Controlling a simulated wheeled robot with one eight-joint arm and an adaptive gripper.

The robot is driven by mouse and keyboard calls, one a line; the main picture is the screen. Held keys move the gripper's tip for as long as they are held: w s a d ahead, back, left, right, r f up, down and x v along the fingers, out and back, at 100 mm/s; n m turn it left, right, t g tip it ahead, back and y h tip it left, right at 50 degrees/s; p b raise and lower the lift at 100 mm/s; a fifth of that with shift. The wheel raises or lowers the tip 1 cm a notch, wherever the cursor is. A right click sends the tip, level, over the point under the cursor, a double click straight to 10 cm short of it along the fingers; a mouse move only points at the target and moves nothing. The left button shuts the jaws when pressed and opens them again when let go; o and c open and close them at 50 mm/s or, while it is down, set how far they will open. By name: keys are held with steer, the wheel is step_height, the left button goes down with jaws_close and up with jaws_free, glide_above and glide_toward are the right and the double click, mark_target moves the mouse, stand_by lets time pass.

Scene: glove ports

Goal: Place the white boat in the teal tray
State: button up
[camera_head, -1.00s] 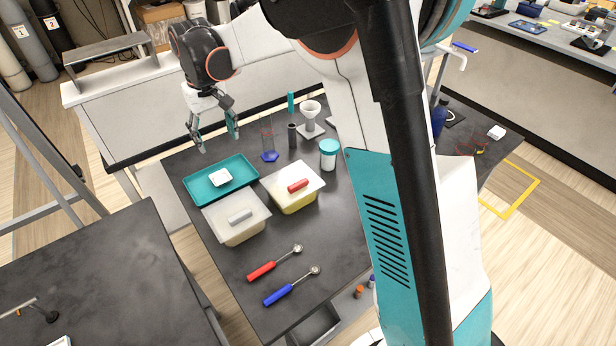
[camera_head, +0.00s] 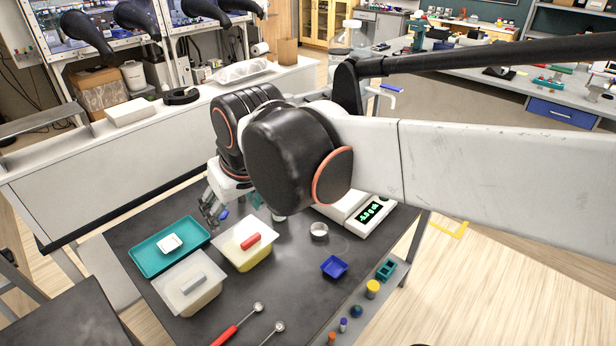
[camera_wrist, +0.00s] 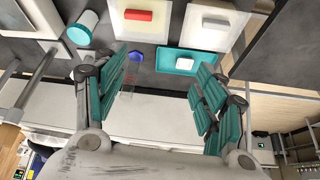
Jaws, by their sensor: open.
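The white boat (camera_head: 170,243), a small square dish, lies in the teal tray (camera_head: 146,266) at the far left of the dark table. In the wrist view the boat (camera_wrist: 184,63) also sits in the tray (camera_wrist: 168,67), near its middle. My gripper (camera_head: 232,207) is above the table's far edge, to the right of the tray and apart from the boat. Its teal-padded fingers are wide apart in the wrist view (camera_wrist: 158,95), with nothing held between them. My arm partly hides the gripper in the head view.
Two lidded tubs, one with a grey handle (camera_head: 193,283) and one with a red handle (camera_head: 250,241), stand near the tray. A balance (camera_head: 371,214), a blue dish (camera_head: 334,266) and scoops (camera_head: 236,325) are also on the table.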

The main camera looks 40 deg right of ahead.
steer(key=s+d+f+t, duration=0.1)
steer(key=s+d+f, duration=0.1)
steer(key=s, duration=0.6)
steer(key=shift+d+f+m+t, duration=0.15)
steer(key=shift+f+m+t, duration=0.2)
steer(key=shift+f, duration=0.4)
steer(key=shift+f+b, duration=0.6)
